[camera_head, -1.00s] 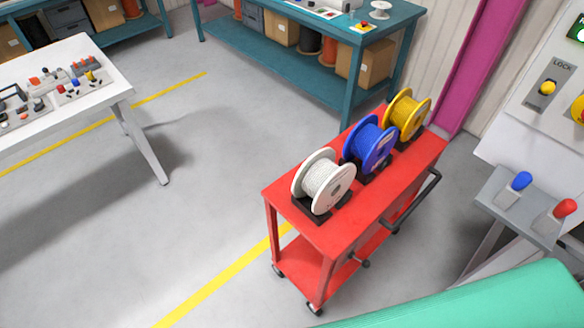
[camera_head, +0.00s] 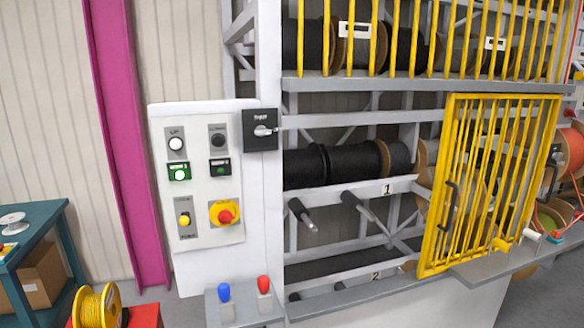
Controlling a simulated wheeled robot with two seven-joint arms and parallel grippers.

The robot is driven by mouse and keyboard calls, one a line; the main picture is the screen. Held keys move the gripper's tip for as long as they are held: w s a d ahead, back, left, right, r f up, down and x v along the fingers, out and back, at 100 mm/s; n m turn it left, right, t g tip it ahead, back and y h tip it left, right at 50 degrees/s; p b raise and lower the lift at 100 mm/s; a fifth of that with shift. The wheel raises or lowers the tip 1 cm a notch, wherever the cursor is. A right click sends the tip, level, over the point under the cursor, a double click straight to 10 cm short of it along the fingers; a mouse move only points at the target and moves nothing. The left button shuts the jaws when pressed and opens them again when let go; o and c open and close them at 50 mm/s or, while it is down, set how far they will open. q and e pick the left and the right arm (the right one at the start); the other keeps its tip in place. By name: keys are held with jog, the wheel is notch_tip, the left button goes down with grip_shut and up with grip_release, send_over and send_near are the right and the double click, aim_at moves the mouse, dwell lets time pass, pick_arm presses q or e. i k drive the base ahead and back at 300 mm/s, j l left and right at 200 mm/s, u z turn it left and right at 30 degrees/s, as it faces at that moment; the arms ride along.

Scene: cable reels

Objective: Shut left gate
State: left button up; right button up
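A yellow barred gate (camera_head: 488,185) stands at the right of the reel rack's front. It has a black handle (camera_head: 449,205) near its left edge, and another dark handle (camera_head: 550,178) shows near its right side. The rack bay (camera_head: 345,200) to the left of it is uncovered, with black cable reels (camera_head: 330,166) and two bare spindle ends (camera_head: 303,213) showing. I cannot tell whether the bars at right belong to one gate or two overlapping ones. Neither of my grippers is in view.
A control panel (camera_head: 203,175) with buttons and a red-and-yellow stop knob (camera_head: 224,213) stands left of the bay. Yellow bars (camera_head: 410,40) cover the upper row. A yellow reel (camera_head: 97,307) is at lower left.

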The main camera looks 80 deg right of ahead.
aim_at(451, 97)
jog(key=z, duration=3.75)
jog(key=i+l+z, duration=0.1)
jog(key=i, duration=0.35)
jog(key=i+l+z, duration=0.1)
jog(key=i+l, duration=0.2)
jog(key=i, duration=0.15)
jog(key=i+l+z, duration=0.1)
jog(key=i, duration=0.4)
